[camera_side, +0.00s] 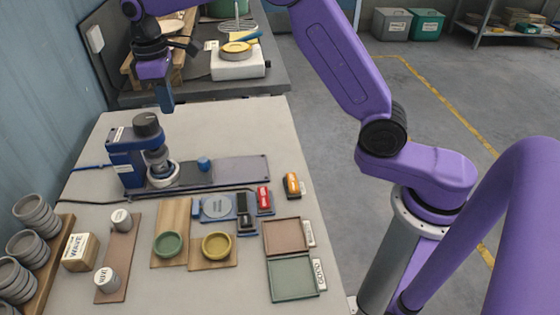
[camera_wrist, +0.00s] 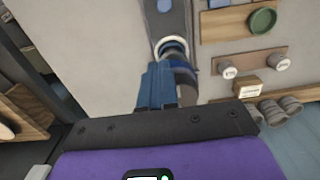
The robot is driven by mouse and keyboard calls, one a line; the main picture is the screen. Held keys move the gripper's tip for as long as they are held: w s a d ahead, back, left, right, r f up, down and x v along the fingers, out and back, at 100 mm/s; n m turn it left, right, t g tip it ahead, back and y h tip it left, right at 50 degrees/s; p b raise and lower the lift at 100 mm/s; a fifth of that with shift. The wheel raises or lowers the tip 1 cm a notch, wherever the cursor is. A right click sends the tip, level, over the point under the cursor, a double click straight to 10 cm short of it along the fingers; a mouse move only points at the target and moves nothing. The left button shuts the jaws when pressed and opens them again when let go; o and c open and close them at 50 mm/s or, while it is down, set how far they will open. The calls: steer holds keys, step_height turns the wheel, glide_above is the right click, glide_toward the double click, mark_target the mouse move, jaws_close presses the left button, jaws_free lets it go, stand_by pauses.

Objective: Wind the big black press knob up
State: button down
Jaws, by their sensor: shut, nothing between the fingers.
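The big black press knob (camera_side: 147,122) sits on top of the blue press (camera_side: 127,158), which stands upright at the left of the table. My gripper (camera_side: 167,108) is above the press, just up and to the right of the knob in the side view, apart from it. Its blue fingers are shut and empty, pointing down. In the wrist view the shut fingers (camera_wrist: 157,68) hide part of the press. A white ring (camera_wrist: 173,45) at the press's foot shows beyond them. The knob is not clearly made out there.
A grey base plate (camera_side: 242,170) with a small blue knob (camera_side: 204,163) extends right of the press. Green (camera_side: 168,245) and yellow (camera_side: 216,246) dishes, trays (camera_side: 290,278) and stamps lie in front. A back bench (camera_side: 275,75) holds a white scale-like device (camera_side: 238,66).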

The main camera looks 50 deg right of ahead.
steer(key=r, duration=0.3)
steer(key=a+r, duration=0.1)
steer(key=r, duration=0.1)
steer(key=shift+r, duration=0.1)
steer(key=shift+s, duration=0.1)
steer(key=s+d+f+n, duration=0.2)
steer(key=s, duration=1.6)
steer(key=s+d+f+n, duration=0.1)
steer(key=s+d+f, duration=0.2)
steer(key=s+d, duration=0.3)
steer(key=s+d+f, duration=0.3)
steer(key=s+d, duration=0.3)
steer(key=s, duration=0.8)
steer(key=shift+s+n+y, duration=0.15)
steer(key=shift+n+y, duration=0.15)
steer(key=shift+n, duration=0.1)
steer(key=c, duration=1.8)
jaws_free()
